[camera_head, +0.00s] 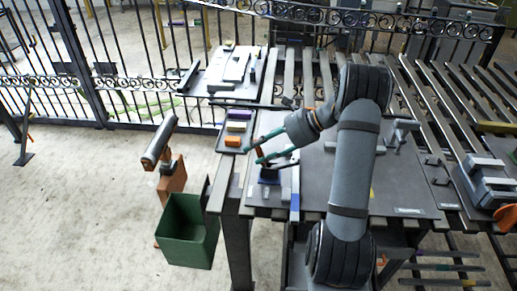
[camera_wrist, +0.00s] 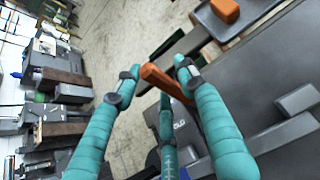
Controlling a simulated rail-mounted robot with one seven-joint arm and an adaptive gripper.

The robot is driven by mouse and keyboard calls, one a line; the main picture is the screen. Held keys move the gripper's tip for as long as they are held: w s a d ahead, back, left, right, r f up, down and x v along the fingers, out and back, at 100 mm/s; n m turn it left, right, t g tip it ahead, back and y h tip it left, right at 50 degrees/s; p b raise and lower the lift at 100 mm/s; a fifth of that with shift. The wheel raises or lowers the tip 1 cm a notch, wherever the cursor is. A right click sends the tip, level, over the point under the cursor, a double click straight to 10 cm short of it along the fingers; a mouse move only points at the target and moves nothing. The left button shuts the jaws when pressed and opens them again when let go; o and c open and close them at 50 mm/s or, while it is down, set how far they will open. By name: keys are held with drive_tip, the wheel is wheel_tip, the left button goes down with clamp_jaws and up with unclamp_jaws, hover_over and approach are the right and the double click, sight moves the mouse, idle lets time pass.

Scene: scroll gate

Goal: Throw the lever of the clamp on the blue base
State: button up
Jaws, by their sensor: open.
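The clamp's blue base (camera_head: 269,174) sits on the near left part of the workbench, below my gripper in the head view. Its orange lever (camera_head: 259,157) stands up beside my teal fingers. In the wrist view the orange lever (camera_wrist: 165,82) slants between the fingertips. My gripper (camera_head: 254,154) is open, with its fingers spread on either side of the lever. The gripper also shows in the wrist view (camera_wrist: 156,72), with a gap between the left finger and the lever. I cannot tell whether the right finger touches it. The fingers partly hide the clamp body.
A tray (camera_head: 224,142) with yellow, purple and orange blocks lies behind the clamp. A green bin (camera_head: 188,236) hangs off the bench's left side. A grey clamp-like fixture (camera_head: 400,130) stands right of my arm. Open floor lies to the left.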

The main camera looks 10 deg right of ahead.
drive_tip(key=v, duration=1.2)
drive_tip(key=shift+c, duration=0.5)
